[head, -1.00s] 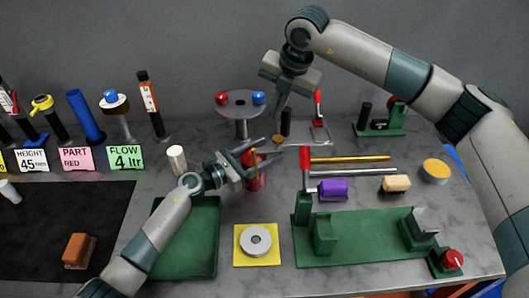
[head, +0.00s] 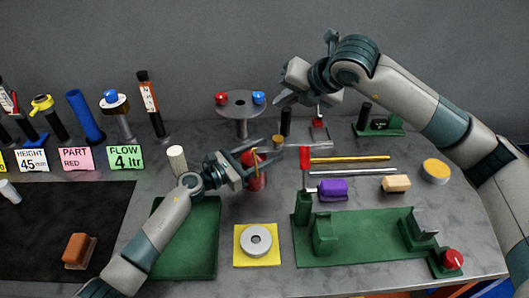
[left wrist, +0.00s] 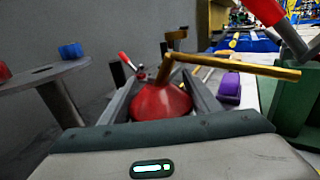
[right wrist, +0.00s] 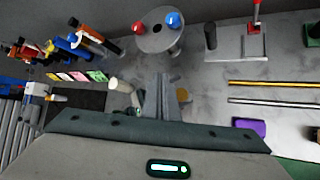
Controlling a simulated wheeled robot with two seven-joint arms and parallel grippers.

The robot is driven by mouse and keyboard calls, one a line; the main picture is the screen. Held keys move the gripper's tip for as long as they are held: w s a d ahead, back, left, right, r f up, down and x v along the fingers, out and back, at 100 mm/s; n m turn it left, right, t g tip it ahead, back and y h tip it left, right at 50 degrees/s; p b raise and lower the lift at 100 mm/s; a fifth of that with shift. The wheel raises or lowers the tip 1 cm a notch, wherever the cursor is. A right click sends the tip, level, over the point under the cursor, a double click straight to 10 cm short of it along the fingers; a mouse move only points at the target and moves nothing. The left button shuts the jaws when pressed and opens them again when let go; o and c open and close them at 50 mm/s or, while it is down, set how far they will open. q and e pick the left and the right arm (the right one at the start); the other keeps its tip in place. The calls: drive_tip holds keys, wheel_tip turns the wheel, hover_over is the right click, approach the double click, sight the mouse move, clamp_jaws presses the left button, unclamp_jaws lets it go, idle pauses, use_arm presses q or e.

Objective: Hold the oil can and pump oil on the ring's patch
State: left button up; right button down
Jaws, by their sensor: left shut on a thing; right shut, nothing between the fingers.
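The red oil can (head: 256,184) stands upright between the fingers of my left gripper (head: 262,160), which is shut on it. In the left wrist view the can is a red cone (left wrist: 160,103) with a long brass spout pointing right. The grey ring (head: 256,241) lies flat on a yellow pad (head: 240,259), in front of the can; I cannot make out its patch. My right gripper (head: 281,100) is shut and empty, raised behind the can near the round grey stand. In the right wrist view its fingers (right wrist: 160,96) are together.
A green tray (head: 208,262) lies left of the pad, and a green fixture (head: 350,252) lies right of it. A round grey stand (head: 240,104) with red and blue knobs is at the back. A purple block (head: 333,190) and rods lie right of the can.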

sight(281, 140)
drive_tip(key=shift+f, duration=0.15)
drive_tip(key=shift+f, duration=4.25)
drive_tip(key=shift+f, duration=0.9)
drive_tip(key=shift+r, duration=0.85)
drive_tip(key=shift+r, duration=0.15)
drive_tip(key=shift+r, duration=2.9)
